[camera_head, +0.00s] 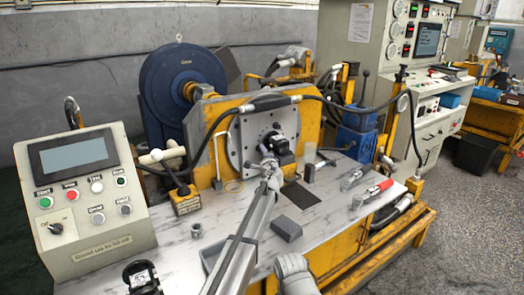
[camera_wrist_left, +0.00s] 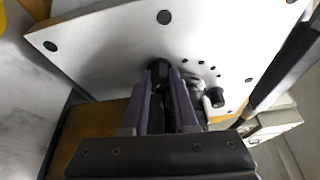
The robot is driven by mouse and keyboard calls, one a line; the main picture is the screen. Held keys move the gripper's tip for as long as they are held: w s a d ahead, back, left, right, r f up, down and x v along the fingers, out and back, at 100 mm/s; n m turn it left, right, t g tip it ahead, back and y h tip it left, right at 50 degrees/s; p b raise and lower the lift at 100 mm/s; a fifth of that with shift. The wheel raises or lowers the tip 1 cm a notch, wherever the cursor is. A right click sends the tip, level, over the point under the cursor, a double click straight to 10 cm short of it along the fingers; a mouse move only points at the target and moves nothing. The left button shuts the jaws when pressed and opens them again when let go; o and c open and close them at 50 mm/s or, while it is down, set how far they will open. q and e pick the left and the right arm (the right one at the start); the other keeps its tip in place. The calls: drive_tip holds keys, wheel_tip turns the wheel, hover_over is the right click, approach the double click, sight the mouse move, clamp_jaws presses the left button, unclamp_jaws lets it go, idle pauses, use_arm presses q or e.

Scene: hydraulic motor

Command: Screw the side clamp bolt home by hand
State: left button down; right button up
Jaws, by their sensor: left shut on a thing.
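A light square mounting plate (camera_head: 252,133) with holes around it stands upright on the yellow bracket (camera_head: 306,122). A dark hydraulic motor (camera_head: 283,146) sits at its centre. My left gripper (camera_head: 268,163) reaches up to the motor's near side. In the left wrist view, the purple fingers of my left gripper (camera_wrist_left: 162,82) are shut around a dark bolt (camera_wrist_left: 159,67) against the pale plate (camera_wrist_left: 110,45). The bolt's shank and thread are hidden, so its depth cannot be told.
A control box (camera_head: 84,195) stands at the left of the bench (camera_head: 330,212). A grey block (camera_head: 286,228), a red-handled tool (camera_head: 372,193) and a small metal nut-like part (camera_head: 196,230) lie on the bench. A black hose (camera_head: 340,103) arches above the plate.

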idle(0.3)
use_arm(q)
drive_tip(key=c, duration=0.7)
unclamp_jaws()
drive_tip(key=shift+v, duration=3.95)
